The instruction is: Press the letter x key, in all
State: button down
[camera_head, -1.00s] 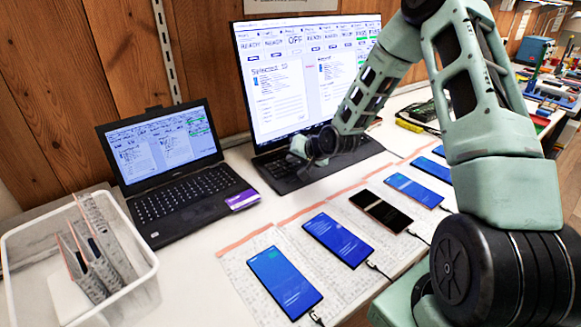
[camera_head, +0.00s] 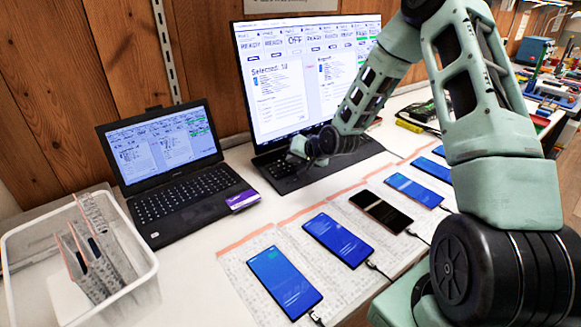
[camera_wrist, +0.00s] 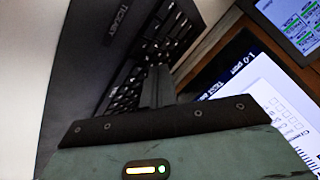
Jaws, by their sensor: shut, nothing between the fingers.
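The large laptop (camera_head: 310,75) stands open at the back, with its dark keyboard (camera_head: 345,160) in front of the lit screen. My gripper (camera_head: 300,148) is low over the left part of this keyboard in the head view and hides many keys. In the wrist view, my gripper's fingers (camera_wrist: 158,85) are shut and empty, with their tips among the black keys (camera_wrist: 130,85). The x key cannot be picked out. I cannot tell whether the tips touch a key. The screen's lower part (camera_wrist: 265,110) shows at the right.
A smaller open laptop (camera_head: 165,165) stands at left, with a purple card (camera_head: 243,199) at its corner. A white bin (camera_head: 140,290) holds upright packets. Several phones, such as this blue one (camera_head: 284,281), lie on paper sheets in a row, cables attached.

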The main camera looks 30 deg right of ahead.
aim_at(295, 171)
jog(key=shift+f, duration=0.1)
dwell(0.3)
jog(key=shift+f, duration=0.35)
jog(key=shift+f+b, duration=0.3)
jog(key=shift+b, duration=0.1)
dwell(0.5)
jog(key=shift+r, duration=0.15)
jog(key=shift+r+p, duration=0.65)
jog(key=shift+p, duration=0.05)
jog(key=r+p, duration=0.2)
jog(key=r, duration=0.1)
jog(key=r+p, duration=0.2)
jog(key=shift+s, duration=0.3)
dwell(0.8)
